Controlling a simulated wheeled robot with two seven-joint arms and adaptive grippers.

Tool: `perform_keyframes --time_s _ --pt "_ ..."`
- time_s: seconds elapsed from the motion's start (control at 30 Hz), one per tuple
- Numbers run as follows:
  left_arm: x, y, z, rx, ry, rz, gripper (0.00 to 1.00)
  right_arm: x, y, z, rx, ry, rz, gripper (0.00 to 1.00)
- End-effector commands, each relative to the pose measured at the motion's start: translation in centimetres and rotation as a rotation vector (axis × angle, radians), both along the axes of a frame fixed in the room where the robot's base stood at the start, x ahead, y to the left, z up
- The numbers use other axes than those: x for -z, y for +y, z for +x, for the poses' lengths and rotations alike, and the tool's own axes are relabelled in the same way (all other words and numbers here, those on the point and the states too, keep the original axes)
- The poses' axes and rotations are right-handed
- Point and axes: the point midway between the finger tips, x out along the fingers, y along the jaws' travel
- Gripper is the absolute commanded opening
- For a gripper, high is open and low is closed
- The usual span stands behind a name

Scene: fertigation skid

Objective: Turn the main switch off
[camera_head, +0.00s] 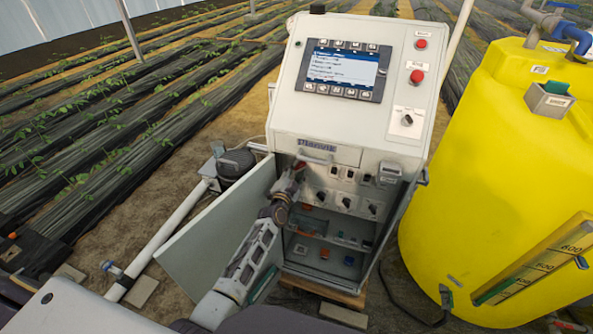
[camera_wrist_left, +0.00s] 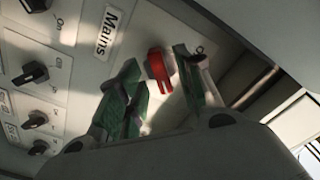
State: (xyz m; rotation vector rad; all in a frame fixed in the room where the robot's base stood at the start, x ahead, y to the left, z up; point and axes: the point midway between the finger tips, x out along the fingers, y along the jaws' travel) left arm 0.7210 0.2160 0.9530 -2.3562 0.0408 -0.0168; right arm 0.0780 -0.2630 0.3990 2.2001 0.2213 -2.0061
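The main switch is a red rotary knob (camera_wrist_left: 158,70) beside a "Mains" label on the pale panel in the left wrist view. My left gripper (camera_wrist_left: 160,90) is open, with its green-padded fingers on either side of the knob. I cannot tell whether the pads touch it. In the head view my left gripper (camera_head: 294,180) reaches into the open cabinet at its upper left and covers most of the switch area. My right gripper is not in view.
Black rotary knobs (camera_wrist_left: 30,73) sit left of the switch. The cabinet door (camera_head: 222,230) stands open to the left. Above are the screen (camera_head: 341,70) and a red push button (camera_head: 416,76). A yellow tank (camera_head: 490,170) stands to the right.

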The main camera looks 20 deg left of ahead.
Motion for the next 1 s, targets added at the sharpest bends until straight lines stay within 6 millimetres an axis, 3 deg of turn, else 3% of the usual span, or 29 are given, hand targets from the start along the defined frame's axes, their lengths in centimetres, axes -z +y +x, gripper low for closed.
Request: perform_keyframes --time_s 0.53,0.83,1.0 --pt "0.01 -0.01 0.95 -0.001 0.001 0.001 0.35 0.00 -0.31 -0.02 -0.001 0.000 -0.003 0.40" --pt "-0.01 -0.01 0.94 -0.001 0.001 0.000 0.00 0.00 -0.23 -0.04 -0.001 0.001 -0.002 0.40" --pt "0.01 -0.03 0.93 -0.001 0.001 0.000 0.00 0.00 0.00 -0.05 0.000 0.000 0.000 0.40"
